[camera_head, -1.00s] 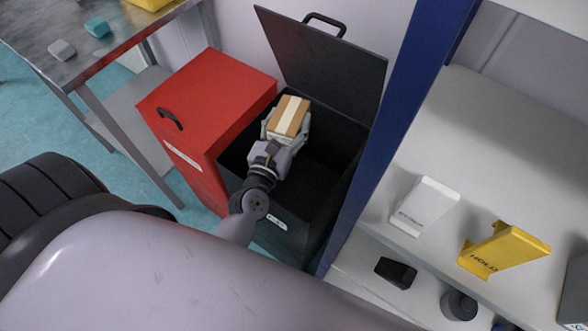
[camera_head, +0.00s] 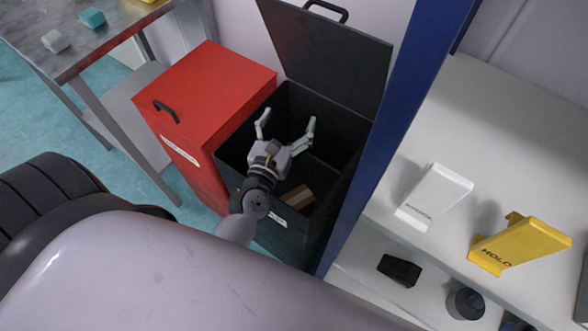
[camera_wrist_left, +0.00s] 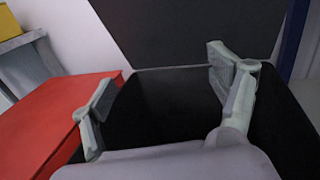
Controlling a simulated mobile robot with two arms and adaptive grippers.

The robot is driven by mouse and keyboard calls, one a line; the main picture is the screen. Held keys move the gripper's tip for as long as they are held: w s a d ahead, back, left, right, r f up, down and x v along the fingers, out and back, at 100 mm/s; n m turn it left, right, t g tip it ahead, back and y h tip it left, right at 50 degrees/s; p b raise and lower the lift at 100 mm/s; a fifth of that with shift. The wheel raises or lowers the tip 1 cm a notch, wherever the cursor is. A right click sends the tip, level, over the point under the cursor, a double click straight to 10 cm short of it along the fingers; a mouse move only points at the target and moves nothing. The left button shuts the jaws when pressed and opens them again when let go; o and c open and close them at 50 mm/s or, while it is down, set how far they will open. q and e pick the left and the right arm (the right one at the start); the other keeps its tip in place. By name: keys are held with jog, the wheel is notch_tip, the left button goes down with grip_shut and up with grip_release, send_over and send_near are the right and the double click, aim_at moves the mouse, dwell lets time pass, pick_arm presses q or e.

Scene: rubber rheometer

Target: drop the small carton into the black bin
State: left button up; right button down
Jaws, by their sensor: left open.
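The small carton (camera_head: 298,199), brown with a pale tape band, lies low inside the black bin (camera_head: 345,160), near its front wall. It is apart from my gripper and partly hidden by the bin's front edge. The bin's lid (camera_head: 330,55) stands open at the back. My left gripper (camera_head: 288,124) is open and empty over the bin's opening. In the left wrist view its two spread fingers (camera_wrist_left: 165,95) show against the dark bin interior, and the carton is not seen there. My right gripper is not in view.
A red bin (camera_head: 205,100) with a closed lid stands left of the black bin. A blue post (camera_head: 400,130) and a shelf (camera_head: 490,130) with white (camera_head: 435,197) and yellow (camera_head: 520,243) holders are on the right. A metal table (camera_head: 75,45) with small blocks is at the upper left.

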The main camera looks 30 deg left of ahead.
pick_arm(q)
jog(key=shift+s+f, duration=0.1)
jog(key=s+d, duration=0.1)
jog(key=s, duration=1)
jog(key=shift+s+d, duration=0.25)
jog(key=shift+s, duration=0.1)
